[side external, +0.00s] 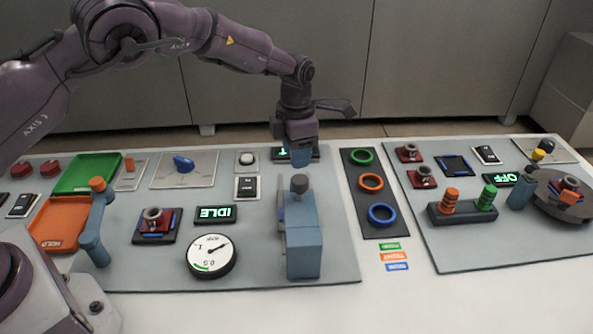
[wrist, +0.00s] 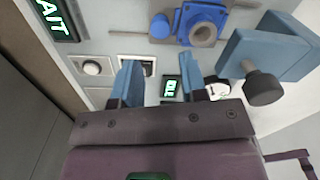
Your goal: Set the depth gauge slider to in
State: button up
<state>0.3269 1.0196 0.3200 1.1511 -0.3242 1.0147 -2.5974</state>
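No part is labelled as the depth gauge slider, so I cannot tell for sure which it is. A round white dial (side external: 212,256) with a needle and a green arc lies on the left panel; part of it shows in the wrist view (wrist: 217,88). My gripper (side external: 301,160) hangs behind the block, near the back of the panel. Its two blue fingers (wrist: 158,80) are apart, with nothing held between them.
A green IDLE display (side external: 215,214), a rocker switch (side external: 246,187) and a white button (side external: 246,158) are near. A blue handle (side external: 97,225) rises at left. A dark strip with coloured rings (side external: 371,183) lies right of the block.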

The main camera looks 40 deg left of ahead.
jog(key=shift+r, duration=2.4)
